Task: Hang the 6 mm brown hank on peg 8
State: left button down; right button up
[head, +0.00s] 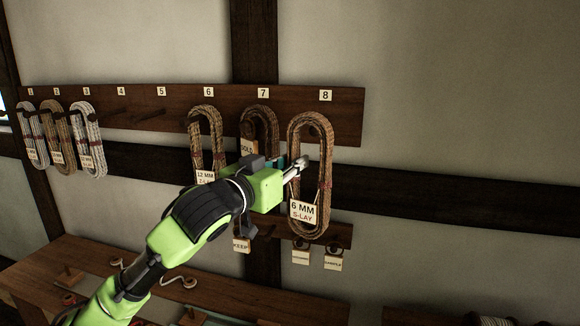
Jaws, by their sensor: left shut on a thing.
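The brown hank (326,170) has a tag reading "6 MM S-LAY" and hangs upright in front of the peg board under the number 8 label (325,95). What looks like the end of peg 8 (313,131) shows inside the top of its loop. I cannot tell whether the rope's weight rests on the peg. My left gripper (299,164) reaches in from the left and is shut on the hank's left strand, above the tag. My right gripper is not in view.
A hank on peg 7 (259,118) and a 12 mm hank on peg 6 (206,118) hang close to the left, partly hidden by my arm. Pegs 4 and 5 are bare. Pale and brown hanks (88,140) hang at far left. Small tags (333,263) hang below. A wooden bench (240,303) stands underneath.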

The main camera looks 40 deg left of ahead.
aim_at(313, 143)
pick_arm(q)
jog(key=shift+w+a, duration=0.3)
jog(key=shift+w, duration=0.15)
jog(key=shift+w+a, duration=0.2)
jog(key=shift+w, duration=0.25)
jog(key=shift+w+a+f+p, duration=0.1)
jog(key=shift+w+a+p, duration=0.65)
jog(key=shift+w, duration=0.85)
jog(key=shift+w+a+r+p, duration=0.1)
jog(key=shift+w+a+p, duration=0.3)
jog(key=shift+w+a, duration=0.95)
jog(key=shift+w+a+f+p, duration=0.1)
jog(key=shift+w+a+p, duration=0.5)
jog(key=shift+w, duration=1.25)
jog(key=shift+w+a+f, duration=0.1)
jog(key=shift+w+f, duration=0.05)
jog(key=shift+f, duration=0.6)
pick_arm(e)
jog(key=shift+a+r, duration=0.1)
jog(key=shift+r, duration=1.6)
pick_arm(q)
jog(key=shift+f, duration=0.2)
